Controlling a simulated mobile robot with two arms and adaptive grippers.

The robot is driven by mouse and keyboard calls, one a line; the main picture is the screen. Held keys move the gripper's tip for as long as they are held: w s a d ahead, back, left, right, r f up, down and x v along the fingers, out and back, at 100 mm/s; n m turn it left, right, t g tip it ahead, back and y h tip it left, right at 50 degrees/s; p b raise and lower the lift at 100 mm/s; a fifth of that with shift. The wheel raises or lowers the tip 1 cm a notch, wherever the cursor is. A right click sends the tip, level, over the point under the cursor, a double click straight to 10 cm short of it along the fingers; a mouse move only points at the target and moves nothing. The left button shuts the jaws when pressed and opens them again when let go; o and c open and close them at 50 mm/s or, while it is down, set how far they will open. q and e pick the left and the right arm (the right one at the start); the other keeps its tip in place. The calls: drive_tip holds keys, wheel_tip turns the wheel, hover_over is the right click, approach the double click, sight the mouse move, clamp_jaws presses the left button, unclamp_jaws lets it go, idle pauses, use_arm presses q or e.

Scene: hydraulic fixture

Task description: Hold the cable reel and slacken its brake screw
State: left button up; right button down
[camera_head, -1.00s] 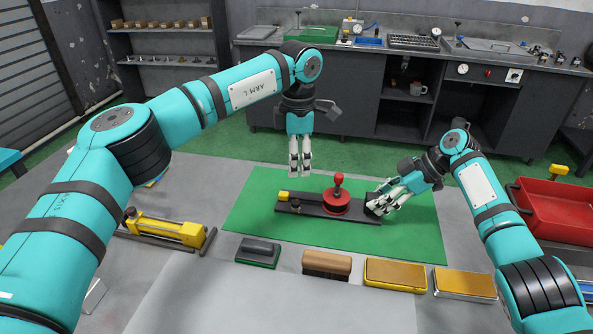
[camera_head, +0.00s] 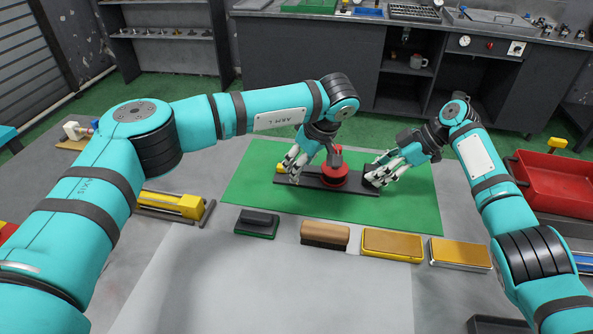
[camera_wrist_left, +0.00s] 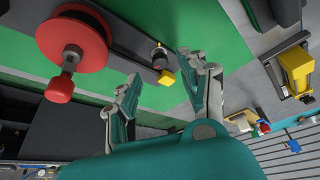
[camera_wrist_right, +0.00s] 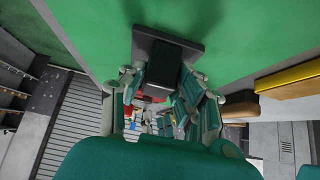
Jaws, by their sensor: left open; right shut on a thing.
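The cable reel (camera_head: 336,182) is a red drum on a dark base bar (camera_head: 318,186) lying on a green mat. Its red ball-topped handle shows in the left wrist view (camera_wrist_left: 60,87). What looks like the brake screw, a small dark round knob (camera_wrist_left: 159,54), stands near the bar's other end beside a yellow block (camera_wrist_left: 167,77). My left gripper (camera_head: 291,162) is open over that end, its fingers either side of the knob in the picture; contact cannot be told. My right gripper (camera_head: 378,176) is shut on the black block (camera_wrist_right: 163,65) at the bar's right end.
In front of the mat (camera_head: 415,205) lie a black-and-green block (camera_head: 257,222), a wooden brush (camera_head: 325,234) and two yellow-topped blocks (camera_head: 392,243). A yellow tool (camera_head: 172,204) lies at left and a red tray (camera_head: 553,185) at right. The mat's front strip is clear.

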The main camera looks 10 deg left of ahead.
use_arm(q)
drive_tip(key=shift+x, duration=2.15)
drive_tip(key=shift+c, duration=0.2)
clamp_jaws()
